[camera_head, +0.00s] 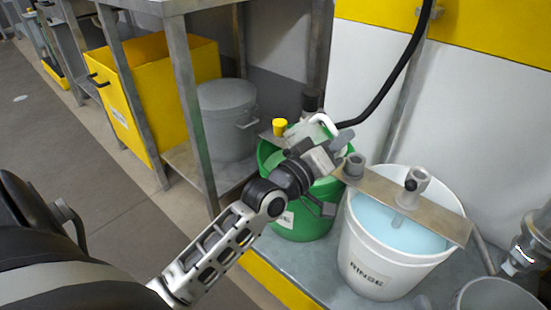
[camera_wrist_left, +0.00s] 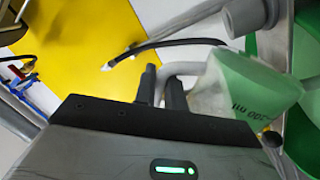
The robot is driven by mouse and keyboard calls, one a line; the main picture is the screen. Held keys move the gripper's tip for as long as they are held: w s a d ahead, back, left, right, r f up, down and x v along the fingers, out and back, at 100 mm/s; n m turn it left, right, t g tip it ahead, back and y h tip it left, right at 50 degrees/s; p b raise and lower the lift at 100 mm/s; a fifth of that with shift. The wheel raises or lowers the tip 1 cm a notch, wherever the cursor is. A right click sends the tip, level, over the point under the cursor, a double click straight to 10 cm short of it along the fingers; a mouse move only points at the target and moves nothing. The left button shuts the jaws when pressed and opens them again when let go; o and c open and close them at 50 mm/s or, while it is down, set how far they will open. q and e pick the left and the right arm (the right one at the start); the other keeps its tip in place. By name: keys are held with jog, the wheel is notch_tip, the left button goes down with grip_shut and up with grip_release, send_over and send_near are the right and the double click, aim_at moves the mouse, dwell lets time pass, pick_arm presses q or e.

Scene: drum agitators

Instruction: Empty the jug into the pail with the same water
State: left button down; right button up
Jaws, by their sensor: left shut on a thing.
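A pale translucent jug (camera_head: 306,130) with a white handle is at the green pail's opening in the head view, partly hidden by my gripper. In the left wrist view the jug (camera_wrist_left: 240,92) shows green water and printed marks. My left gripper (camera_head: 335,147) is shut on the jug's handle (camera_wrist_left: 178,68). The green pail (camera_head: 303,222) is below my gripper, and a bit of green shows inside it. The white pail (camera_head: 372,272) labelled RINSE holds light blue water (camera_head: 385,222) and stands right of the green one. My right gripper is not seen.
A metal bar (camera_head: 445,223) with grey fittings lies across the white pail. A black hose (camera_head: 395,80) hangs behind. A grey lidded drum (camera_head: 228,118) and a yellow bin (camera_head: 150,85) stand left under a bench. A grey container (camera_head: 490,296) is at the lower right.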

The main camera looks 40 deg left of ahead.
aim_at(318, 116)
pick_arm(q)
jog(key=shift+a+r+n+b, duration=0.3)
jog(key=shift+a+n+b, duration=0.15)
jog(key=shift+n, duration=0.55)
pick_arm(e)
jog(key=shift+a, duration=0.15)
pick_arm(q)
jog(key=shift+y, duration=0.3)
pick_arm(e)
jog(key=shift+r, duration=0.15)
pick_arm(q)
jog(key=shift+a+r+n, duration=0.25)
jog(key=shift+a+n, duration=0.1)
jog(key=shift+n, duration=0.45)
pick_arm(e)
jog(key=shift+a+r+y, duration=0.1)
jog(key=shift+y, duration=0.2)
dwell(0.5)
pick_arm(q)
jog(key=shift+w+a+r+n+t+y, duration=0.1)
jog(key=shift+a+r+n+t+y, duration=0.25)
jog(key=shift+a+r+n, duration=0.4)
dwell(1.8)
jog(key=shift+a+r+n+p, duration=0.35)
jog(key=shift+a+n, duration=0.1)
jog(key=shift+n, duration=0.1)
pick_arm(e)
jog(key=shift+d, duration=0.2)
